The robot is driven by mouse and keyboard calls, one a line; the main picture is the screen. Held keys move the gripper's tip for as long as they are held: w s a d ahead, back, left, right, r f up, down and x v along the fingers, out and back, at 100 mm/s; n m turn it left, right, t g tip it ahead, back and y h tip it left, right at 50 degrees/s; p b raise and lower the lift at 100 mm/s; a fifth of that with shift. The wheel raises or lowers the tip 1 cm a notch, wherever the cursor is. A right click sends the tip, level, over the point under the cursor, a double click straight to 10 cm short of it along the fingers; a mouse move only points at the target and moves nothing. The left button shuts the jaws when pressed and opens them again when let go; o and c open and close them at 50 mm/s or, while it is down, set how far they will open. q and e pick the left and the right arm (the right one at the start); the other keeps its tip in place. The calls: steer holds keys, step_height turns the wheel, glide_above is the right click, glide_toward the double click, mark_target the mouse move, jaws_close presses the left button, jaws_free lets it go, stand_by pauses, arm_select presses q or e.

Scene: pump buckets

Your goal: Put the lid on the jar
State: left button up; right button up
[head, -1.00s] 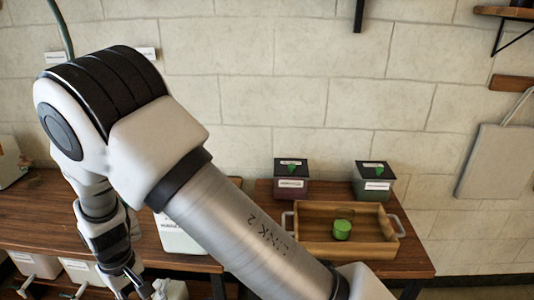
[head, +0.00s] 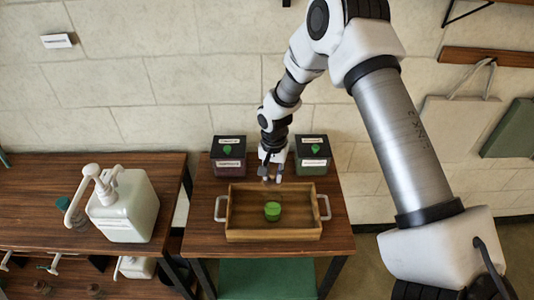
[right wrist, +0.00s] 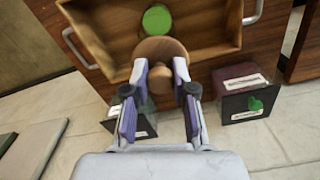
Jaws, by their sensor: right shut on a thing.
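The green jar (head: 272,211) stands upright inside the wooden tray. It also shows at the top of the right wrist view (right wrist: 157,18). My right gripper (head: 271,179) hangs just behind the tray's back wall. In the right wrist view its two fingers (right wrist: 161,78) are shut on a round brown wooden lid (right wrist: 160,48). The lid is apart from the jar, between it and the gripper in that view. In the head view the lid is too small to make out clearly. My left gripper is not in view.
The wooden tray (head: 233,235) with side handles sits on a brown table (head: 340,240). Two dark boxes with green marks, one left (head: 229,165) and one right (head: 313,165), flank my gripper. A white pump bucket (head: 128,210) stands on the left table.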

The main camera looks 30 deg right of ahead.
steer(key=shift+s+a+f+b, duration=0.2)
steer(key=shift+s+f+b, duration=0.1)
steer(key=shift+f, duration=0.05)
steer(key=shift+s+f+b, duration=0.25)
steer(key=shift+f+b, duration=0.05)
steer(key=shift+b, duration=0.1)
steer(key=f+b, duration=0.2)
steer(key=f, duration=0.2)
steer(key=shift+w+d+f+b, duration=0.15)
steer(key=shift+w+d+b, duration=0.1)
steer(key=shift+w+b, duration=0.15)
steer(key=shift+a+f, duration=0.1)
steer(key=shift+f, duration=0.1)
steer(key=shift+s, duration=0.15)
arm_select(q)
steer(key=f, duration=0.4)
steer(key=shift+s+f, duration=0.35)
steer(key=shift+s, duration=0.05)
arm_select(e)
steer(key=shift+s, duration=0.1)
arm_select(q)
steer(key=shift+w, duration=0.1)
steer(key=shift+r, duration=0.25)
